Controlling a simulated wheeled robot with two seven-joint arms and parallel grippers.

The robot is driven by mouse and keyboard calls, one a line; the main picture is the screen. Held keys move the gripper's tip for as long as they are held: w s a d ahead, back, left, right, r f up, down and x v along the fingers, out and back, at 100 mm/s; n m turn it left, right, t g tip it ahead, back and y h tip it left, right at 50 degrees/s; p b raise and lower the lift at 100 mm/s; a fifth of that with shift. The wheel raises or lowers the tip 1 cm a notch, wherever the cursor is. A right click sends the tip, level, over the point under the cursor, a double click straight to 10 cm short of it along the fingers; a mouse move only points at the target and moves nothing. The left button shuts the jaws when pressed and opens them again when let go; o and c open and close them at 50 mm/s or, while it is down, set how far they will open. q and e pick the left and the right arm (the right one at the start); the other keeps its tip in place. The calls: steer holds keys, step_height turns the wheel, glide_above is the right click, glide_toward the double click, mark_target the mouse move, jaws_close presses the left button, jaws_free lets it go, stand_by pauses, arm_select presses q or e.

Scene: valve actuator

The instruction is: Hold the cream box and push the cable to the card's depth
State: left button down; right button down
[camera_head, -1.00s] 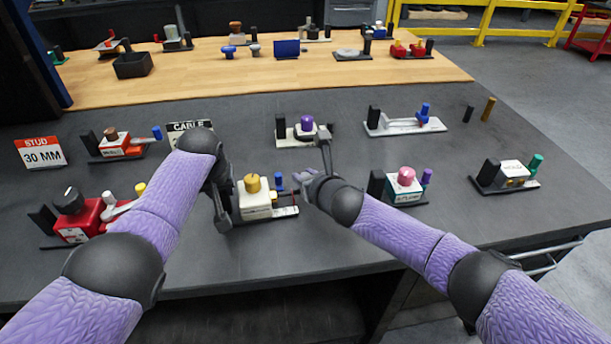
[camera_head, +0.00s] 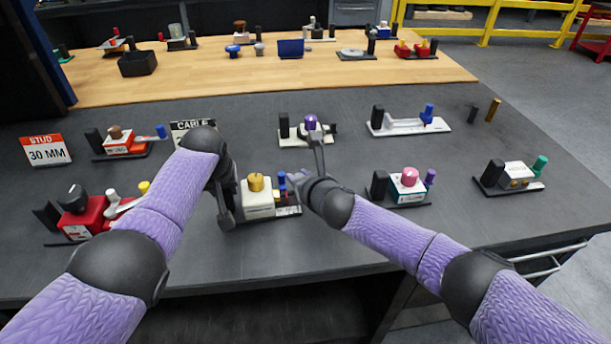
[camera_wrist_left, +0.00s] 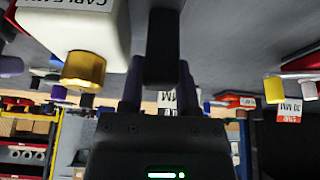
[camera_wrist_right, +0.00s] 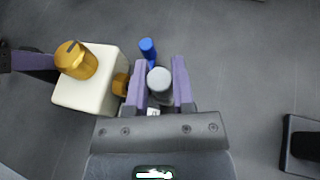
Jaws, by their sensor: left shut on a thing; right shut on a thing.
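The cream box (camera_head: 257,204) with a gold knob (camera_head: 256,182) sits on a dark base, with a blue post (camera_head: 282,181) to its right. My left gripper (camera_head: 227,214) is at the box's left side, shut on a black upright block (camera_wrist_left: 162,48). My right gripper (camera_wrist_right: 159,88) is shut on a grey round-topped piece (camera_wrist_right: 159,79), likely the cable's grip, right of the box. A gold fitting (camera_wrist_right: 120,84) on the box's side lies close to its left finger. The cable itself is mostly hidden. The CABLE card (camera_head: 193,127) stands behind; my left arm covers its lower part.
A fixture with a purple knob (camera_head: 310,127) is behind my right gripper. A STUD 30 MM card (camera_head: 47,150) stands far left. The front table strip is clear.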

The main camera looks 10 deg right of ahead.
arm_select(q)
steer(key=shift+s+f, duration=0.1)
steer(key=shift+f, duration=0.1)
arm_select(e)
steer(key=shift+c, duration=2.2)
jaws_free()
steer(key=shift+s, duration=0.1)
steer(key=v, duration=1.2)
arm_select(q)
steer(key=c, duration=0.7)
jaws_free()
steer(key=o, duration=0.5)
steer(key=shift+w, duration=0.2)
steer(key=shift+c, duration=0.2)
steer(key=shift+r, duration=0.1)
